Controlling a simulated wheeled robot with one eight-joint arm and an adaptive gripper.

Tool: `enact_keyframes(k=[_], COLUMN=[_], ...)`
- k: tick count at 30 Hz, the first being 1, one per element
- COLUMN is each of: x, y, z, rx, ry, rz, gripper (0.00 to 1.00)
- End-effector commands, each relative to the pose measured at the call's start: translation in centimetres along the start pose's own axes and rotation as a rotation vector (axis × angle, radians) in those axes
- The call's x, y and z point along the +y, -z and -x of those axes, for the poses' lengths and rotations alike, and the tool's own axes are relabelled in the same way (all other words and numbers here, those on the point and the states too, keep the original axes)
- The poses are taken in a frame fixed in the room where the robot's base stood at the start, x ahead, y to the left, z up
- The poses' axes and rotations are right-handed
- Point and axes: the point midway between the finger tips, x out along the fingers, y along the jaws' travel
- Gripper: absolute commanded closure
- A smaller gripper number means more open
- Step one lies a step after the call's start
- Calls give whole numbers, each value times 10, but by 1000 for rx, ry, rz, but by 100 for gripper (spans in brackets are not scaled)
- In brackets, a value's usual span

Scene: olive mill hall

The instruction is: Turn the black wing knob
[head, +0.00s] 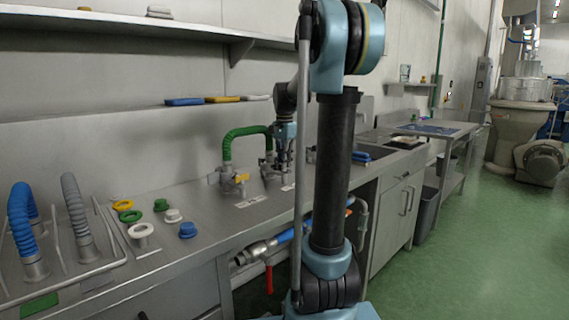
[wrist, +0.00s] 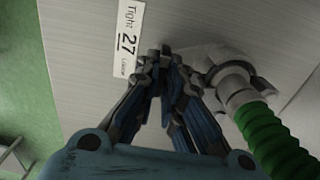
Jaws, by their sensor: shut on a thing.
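My gripper (head: 283,160) reaches down to the steel worktop (head: 228,224), at the fitting on the right end of the green hose (head: 245,132). In the wrist view its fingers (wrist: 164,58) meet at the tips, shut on the black wing knob (wrist: 166,48). Only a small dark part of the knob shows between the tips; the fingers hide the rest. The metal hose fitting (wrist: 232,82) stands just right of the fingers.
A yellow handle (head: 241,178) sits on the fitting left of my gripper. Loose coloured caps, including a blue one (head: 188,230), lie further left, beside a rack (head: 98,232) with hoses. A shelf (head: 215,104) runs along the wall behind. Green floor is open at right.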

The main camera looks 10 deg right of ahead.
Motion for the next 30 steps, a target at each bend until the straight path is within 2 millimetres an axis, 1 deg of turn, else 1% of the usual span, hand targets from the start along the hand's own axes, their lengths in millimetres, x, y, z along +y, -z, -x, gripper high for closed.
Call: enact_keyframes(k=[14, 15, 16, 17, 26, 30], x=[-2, -2, -2, -2, -1, -1], y=[-2, -2, -2, -2, -1, -1], z=[-1, -1, 0, 0, 0, 6], rx=[-3, -3, -3, -3, -2, -1], ry=[6, 5, 5, 5, 2, 2], rz=[-10, -10, -10, -10, -11, -11], gripper=[100, 82, 76, 72, 72, 72])
